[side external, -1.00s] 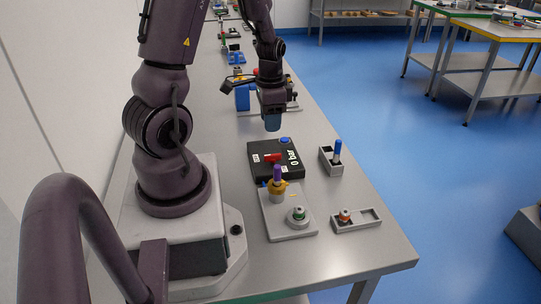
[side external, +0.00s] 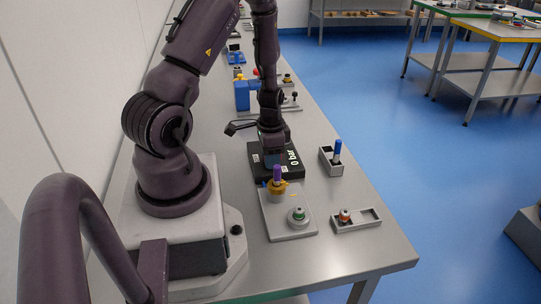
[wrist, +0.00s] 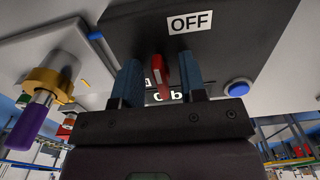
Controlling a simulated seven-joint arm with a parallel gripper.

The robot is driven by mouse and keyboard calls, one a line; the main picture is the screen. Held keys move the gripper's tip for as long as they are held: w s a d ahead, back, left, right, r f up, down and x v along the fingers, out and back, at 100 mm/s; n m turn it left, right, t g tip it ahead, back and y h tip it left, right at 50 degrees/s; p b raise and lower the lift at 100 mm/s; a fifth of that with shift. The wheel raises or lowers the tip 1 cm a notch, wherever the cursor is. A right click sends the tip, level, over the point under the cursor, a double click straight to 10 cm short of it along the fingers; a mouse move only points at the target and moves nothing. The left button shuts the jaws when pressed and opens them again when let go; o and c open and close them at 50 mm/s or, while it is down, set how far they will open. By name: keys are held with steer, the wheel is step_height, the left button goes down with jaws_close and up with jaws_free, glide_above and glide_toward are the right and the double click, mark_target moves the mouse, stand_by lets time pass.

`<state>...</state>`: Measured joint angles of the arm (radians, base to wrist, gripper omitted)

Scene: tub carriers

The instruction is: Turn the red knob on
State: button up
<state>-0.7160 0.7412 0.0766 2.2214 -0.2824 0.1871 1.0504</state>
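The red knob (wrist: 162,76) is a narrow red handle on the black box (wrist: 235,45), seen in the wrist view. An OFF label (wrist: 190,22) is beside it, and part of a "0 bar" readout shows between my fingers. My gripper (wrist: 160,75) is open, with one blue-grey finger on each side of the knob and a visible gap to each. In the side external view my gripper (side external: 272,158) is down at the black box (side external: 288,173) and hides the knob.
A blue button (wrist: 238,87) is on the box right of my fingers. A grey plate (side external: 275,228) with a purple peg (side external: 277,173) in a gold collar stands nearer the camera.

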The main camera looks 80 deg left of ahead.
jaws_close()
steer(key=shift+n, duration=0.4)
steer(key=n, duration=0.4)
steer(key=shift+d, duration=0.1)
steer(key=n, duration=0.4)
steer(key=shift+w+d+n, duration=0.1)
steer(key=shift+d+n, duration=0.05)
steer(key=shift+n, duration=0.15)
steer(key=n, duration=0.4)
steer(key=shift+w, duration=0.1)
steer(key=n, duration=0.4)
steer(key=shift+w+d, duration=0.1)
steer(key=shift+n, duration=0.4)
